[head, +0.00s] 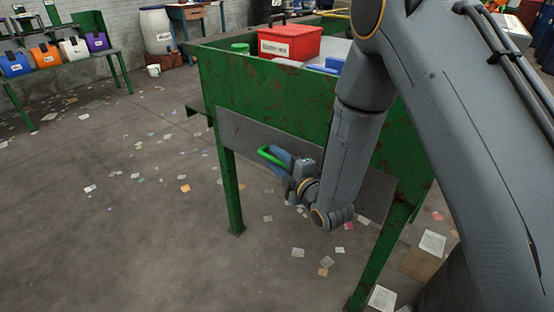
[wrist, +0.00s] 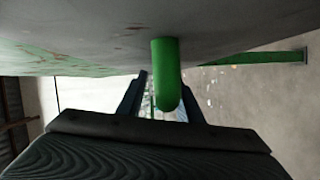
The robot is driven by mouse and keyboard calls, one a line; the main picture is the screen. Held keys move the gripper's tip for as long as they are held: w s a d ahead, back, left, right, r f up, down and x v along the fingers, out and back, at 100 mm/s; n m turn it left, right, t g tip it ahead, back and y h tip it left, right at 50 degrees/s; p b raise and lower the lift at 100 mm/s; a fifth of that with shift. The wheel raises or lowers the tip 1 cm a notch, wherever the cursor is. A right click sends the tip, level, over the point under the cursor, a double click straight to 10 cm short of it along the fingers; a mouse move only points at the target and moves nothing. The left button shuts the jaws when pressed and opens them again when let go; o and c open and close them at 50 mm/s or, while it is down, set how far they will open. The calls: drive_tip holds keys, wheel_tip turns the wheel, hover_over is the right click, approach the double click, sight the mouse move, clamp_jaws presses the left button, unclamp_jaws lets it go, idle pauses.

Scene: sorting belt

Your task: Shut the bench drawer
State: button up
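The bench drawer has a plain grey front (head: 245,137) set in the green side of the bench (head: 262,90). A bright green bar handle (head: 268,153) stands out from that front. In the wrist view the drawer front (wrist: 100,32) fills the top, and the handle (wrist: 166,75) hangs down from it near the middle. My gripper (head: 284,160) is at the handle, below the bench top. In the wrist view its two blue fingers (wrist: 162,92) stand apart, one on each side of the handle. I cannot tell how far the drawer stands out.
On the bench top are a red box (head: 290,42), a green-lidded item (head: 240,47) and blue items. Green bench legs (head: 231,190) stand either side of the drawer. Paper scraps litter the open floor (head: 120,230). Colored bins stand on a rack (head: 60,62) at the back left.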

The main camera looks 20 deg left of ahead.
sight(284, 165)
drive_tip(key=v, duration=0.7)
drive_tip(key=shift+s+d, duration=0.2)
drive_tip(key=shift+d, duration=0.15)
